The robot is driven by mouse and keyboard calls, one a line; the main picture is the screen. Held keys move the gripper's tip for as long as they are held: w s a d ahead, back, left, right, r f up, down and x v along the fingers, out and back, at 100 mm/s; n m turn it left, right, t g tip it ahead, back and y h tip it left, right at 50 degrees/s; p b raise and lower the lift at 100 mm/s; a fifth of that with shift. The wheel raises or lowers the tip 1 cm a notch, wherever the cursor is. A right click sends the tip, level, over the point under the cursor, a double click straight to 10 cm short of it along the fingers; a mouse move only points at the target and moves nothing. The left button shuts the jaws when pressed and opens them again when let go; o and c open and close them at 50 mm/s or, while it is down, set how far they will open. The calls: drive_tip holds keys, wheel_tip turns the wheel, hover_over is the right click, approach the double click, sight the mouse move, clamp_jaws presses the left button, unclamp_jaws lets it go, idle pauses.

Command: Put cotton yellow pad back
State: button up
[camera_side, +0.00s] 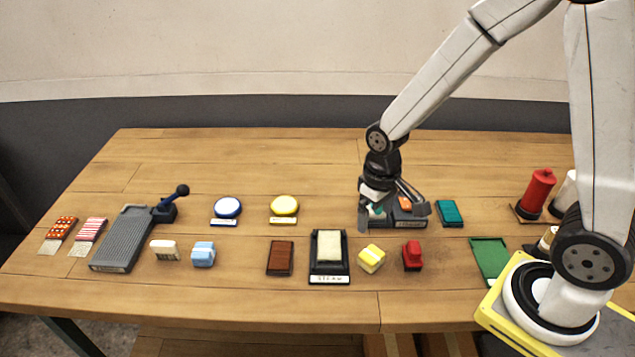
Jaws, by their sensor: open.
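A small yellow block with a paler band (372,258) sits on the table, right of the black tray labelled STEAM (329,278). A round yellow disc on a labelled base (284,206) stands farther back. I cannot tell for sure which of these is the cotton yellow pad. My gripper (394,215) is open, pointing down over a dark labelled tray (380,222). An orange piece (405,203) and a green-white piece (376,210) show there between the fingers. The fingers partly hide the tray, and I cannot tell whether they touch anything.
A cream slab (328,246) lies in the STEAM tray. A red block (412,256) and teal block (450,213) stand near my gripper. A brown block (280,258), blue block (203,254) and grey lever board (125,238) are left. The table's back strip is clear.

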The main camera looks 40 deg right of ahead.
idle(0.5)
drive_tip(key=shift+s+d+r+t, duration=0.2)
drive_tip(key=shift+s+r+t, duration=0.45)
drive_tip(key=shift+s+r, duration=0.4)
drive_tip(key=shift+s+d+r+t, duration=0.15)
drive_tip(key=shift+s+r+t, duration=0.5)
drive_tip(key=shift+s+r, duration=0.35)
drive_tip(key=shift+f, duration=0.15)
